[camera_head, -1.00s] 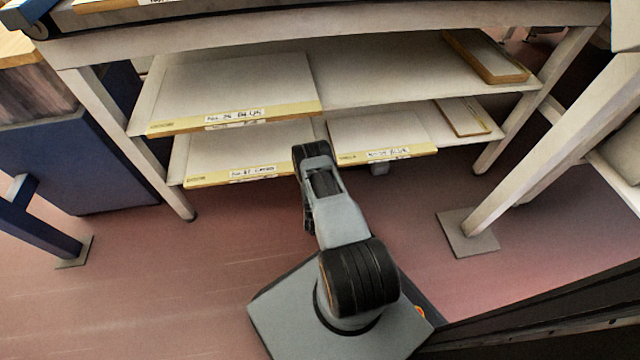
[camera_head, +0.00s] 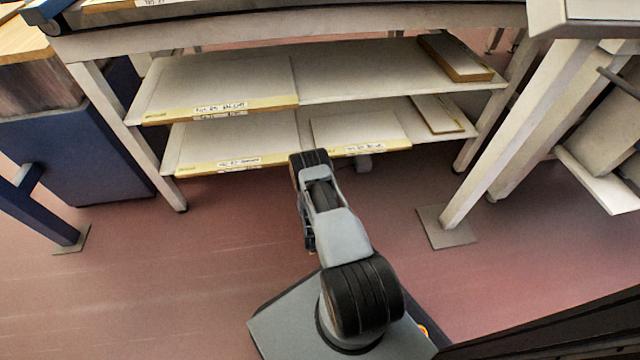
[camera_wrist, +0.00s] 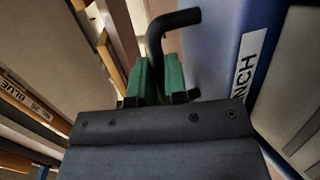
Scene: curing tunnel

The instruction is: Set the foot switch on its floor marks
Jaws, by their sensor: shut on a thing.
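In the wrist view my gripper (camera_wrist: 166,82) has its two green pads closed on a bent black handle (camera_wrist: 160,35). The handle appears to join a blue body (camera_wrist: 222,42) with a white label ending in "NCH", which I take to be the foot switch. Only part of this blue body shows, at the right of the wrist view. In the head view my arm reaches forward over the floor, and its own links hide the gripper tips and nearly all of what they hold. I cannot make out any floor marks.
A pale rack (camera_head: 365,87) with boards on two shelves stands ahead. A blue cabinet (camera_head: 85,150) and a blue leg with foot plate (camera_head: 72,240) are at left. A pale post on a foot plate (camera_head: 445,232) stands at right. Reddish floor (camera_head: 150,270) is clear at front left.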

